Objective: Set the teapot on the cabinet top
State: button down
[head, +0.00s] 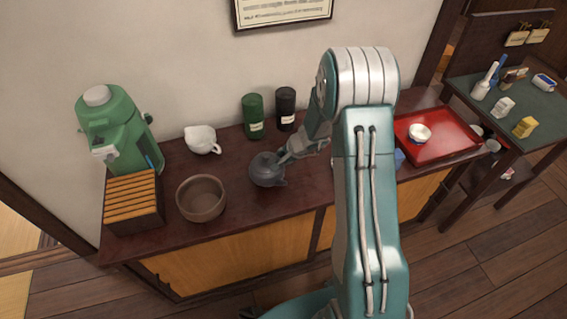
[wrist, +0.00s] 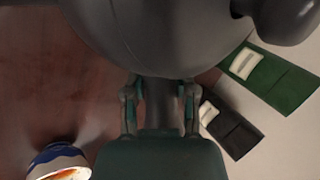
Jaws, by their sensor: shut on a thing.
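The dark grey teapot (head: 267,170) is at the middle of the dark wooden cabinet top (head: 229,157) in the head view. My gripper (head: 286,157) is shut on the teapot at its right side. In the wrist view the teapot's round body (wrist: 160,35) fills the top, with my gripper's fingers (wrist: 160,108) closed on a grey part below it. The teapot looks upright. I cannot tell whether its base touches the cabinet top or is slightly above it.
A brown bowl (head: 201,199), white pitcher (head: 202,139), slatted box (head: 133,201) and green dispenser (head: 118,131) stand to the left. Green (head: 253,116) and black (head: 286,108) canisters stand behind. A red tray (head: 437,136) with a small bowl (head: 420,134) is at right.

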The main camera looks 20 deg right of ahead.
jog(key=shift+f, duration=1.35)
jog(key=shift+s+a, duration=0.1)
jog(key=shift+c, duration=2)
grip_release()
